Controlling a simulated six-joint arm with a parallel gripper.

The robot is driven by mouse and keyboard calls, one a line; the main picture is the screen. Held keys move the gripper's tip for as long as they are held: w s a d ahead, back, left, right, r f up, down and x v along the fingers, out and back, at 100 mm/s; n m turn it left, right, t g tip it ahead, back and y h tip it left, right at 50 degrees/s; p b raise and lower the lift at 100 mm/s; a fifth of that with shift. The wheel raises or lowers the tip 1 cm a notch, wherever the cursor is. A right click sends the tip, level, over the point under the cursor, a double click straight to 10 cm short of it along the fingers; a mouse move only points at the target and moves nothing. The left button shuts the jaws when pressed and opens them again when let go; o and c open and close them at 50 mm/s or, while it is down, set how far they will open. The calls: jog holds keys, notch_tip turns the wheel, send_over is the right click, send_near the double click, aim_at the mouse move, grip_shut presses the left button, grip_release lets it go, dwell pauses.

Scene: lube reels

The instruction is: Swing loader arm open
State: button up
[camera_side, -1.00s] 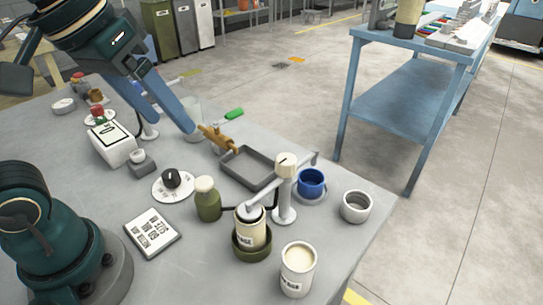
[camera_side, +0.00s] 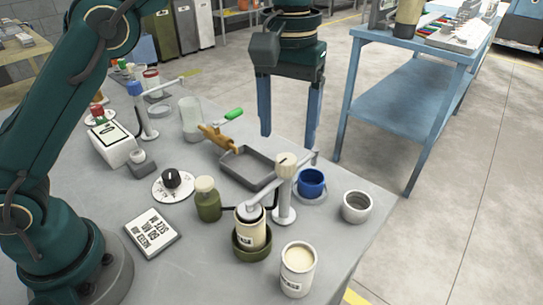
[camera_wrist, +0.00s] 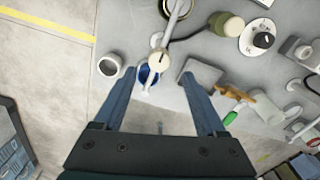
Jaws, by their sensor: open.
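A white loader arm (camera_side: 267,195) sits on a white post (camera_side: 285,209) with a cream knob. One end rests over the cream, labelled canister (camera_side: 250,234) in an olive cup; the other reaches a small upright tip near the blue cup (camera_side: 311,181). In the wrist view the cream knob (camera_wrist: 158,59) shows just beyond the fingertips. A second post with a blue top (camera_side: 137,105) and a side arm stands at the far left. My gripper (camera_side: 288,138) is open and empty, fingers down, beyond the tray and above the table's far edge. It also shows in the wrist view (camera_wrist: 158,76).
A grey tray (camera_side: 250,168) and a brown valve with a green handle (camera_side: 233,114) lie behind the post. An olive bottle (camera_side: 207,199), a white cup (camera_side: 356,207) and a cream-filled can (camera_side: 297,269) stand nearby. A blue bench (camera_side: 400,95) stands beyond the table.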

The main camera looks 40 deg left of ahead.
aim_at(287, 158)
jog(key=shift+d+f, duration=0.1)
jog(key=shift+f, duration=2.65)
grip_shut()
